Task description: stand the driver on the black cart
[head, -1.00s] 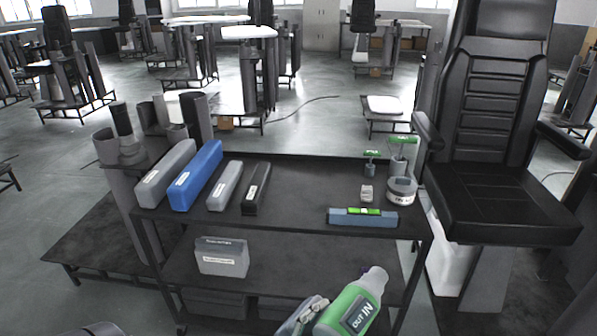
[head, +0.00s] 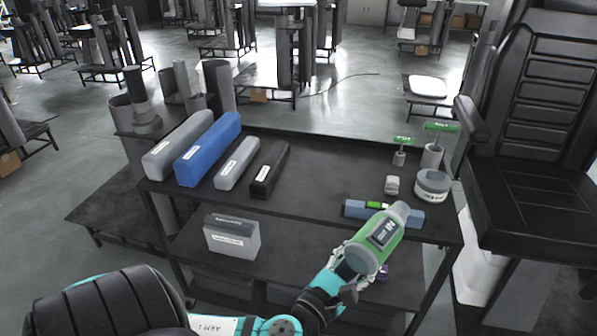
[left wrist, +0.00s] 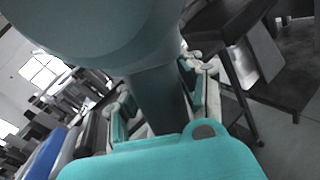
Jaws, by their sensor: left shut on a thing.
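The driver (head: 378,240) has a green barrel with a dark IN/OUT label and a grey nose. My left gripper (head: 352,268) is shut on it. In the head view the driver is tilted, nose up and to the right, overlapping the front edge of the black cart (head: 310,195). The handle is mostly hidden there. My right gripper is in neither view.
On the cart's top stand a blue block (head: 208,148), grey and black blocks, a blue level (head: 415,215), a round grey tin (head: 432,187) and green T-handled tools (head: 436,127). The top's middle is clear. A black chair (head: 540,180) stands at right.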

